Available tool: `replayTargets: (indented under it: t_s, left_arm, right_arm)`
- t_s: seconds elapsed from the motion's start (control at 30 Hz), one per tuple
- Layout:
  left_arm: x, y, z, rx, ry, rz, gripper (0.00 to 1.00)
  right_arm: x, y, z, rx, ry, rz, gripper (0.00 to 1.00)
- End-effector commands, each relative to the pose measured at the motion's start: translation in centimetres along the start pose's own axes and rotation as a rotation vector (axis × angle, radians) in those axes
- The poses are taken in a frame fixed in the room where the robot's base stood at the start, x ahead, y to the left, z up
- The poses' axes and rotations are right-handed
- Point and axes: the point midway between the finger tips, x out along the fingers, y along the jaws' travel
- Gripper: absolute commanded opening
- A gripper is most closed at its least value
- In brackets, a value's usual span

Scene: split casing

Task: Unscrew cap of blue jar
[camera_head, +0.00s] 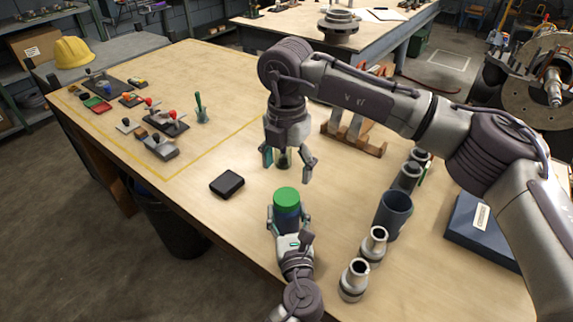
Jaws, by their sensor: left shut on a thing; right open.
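The blue jar (287,216) stands upright near the front edge of the wooden table. Its green cap (287,196) is on top. My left gripper (288,222) is shut on the blue jar, with a finger on either side of its body below the cap. My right gripper (288,169) is open, fingers pointing down, above the table and behind the jar. It is apart from the cap.
A black box (227,184) lies left of the jar. A dark blue cup (394,214) and metal cylinders (354,280) stand to the right. A wooden rack (354,141) is behind. Tools and small parts (166,122) lie far left, with clear tabletop between.

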Motion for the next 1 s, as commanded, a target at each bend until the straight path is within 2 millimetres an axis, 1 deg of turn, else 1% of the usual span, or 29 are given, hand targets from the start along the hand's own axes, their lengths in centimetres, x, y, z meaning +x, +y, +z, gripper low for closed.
replayTargets:
  t_s: [0.03,0.1,0.2,0.3,0.4,0.53,0.63,1.0]
  left_arm:
    - [0.0,0.1,-0.2,0.001,0.003,0.002,0.0]
    - [0.0,0.1,-0.2,0.002,0.003,0.002,0.0]
    - [0.0,0.1,-0.2,0.002,0.003,0.002,0.0]
    - [0.0,0.1,-0.2,0.002,0.003,0.002,0.0]
    - [0.0,0.1,-0.2,0.002,0.003,0.002,0.0]
    - [0.0,0.1,-0.2,0.002,0.003,0.002,0.0]
    - [0.0,0.1,-0.2,0.002,0.003,0.002,0.0]
    - [0.0,0.1,-0.2,0.002,0.003,0.002,0.0]
  right_arm:
    - [0.0,0.0,0.0,0.116,0.001,0.0,0.8]
    - [0.1,0.0,-0.1,0.29,0.0,-0.001,0.8]
    - [0.0,0.1,-0.1,0.512,0.0,-0.001,0.8]
    - [0.0,0.1,-0.1,0.688,-0.001,-0.001,0.8]
    - [0.0,0.1,-0.1,0.81,-0.001,-0.001,0.8]
    - [0.2,0.1,-0.1,0.89,-0.001,-0.002,0.8]
    - [0.9,0.1,-0.1,0.907,0.0,-0.002,0.8]
    - [6.4,0.0,-0.1,0.905,-0.001,-0.004,0.8]
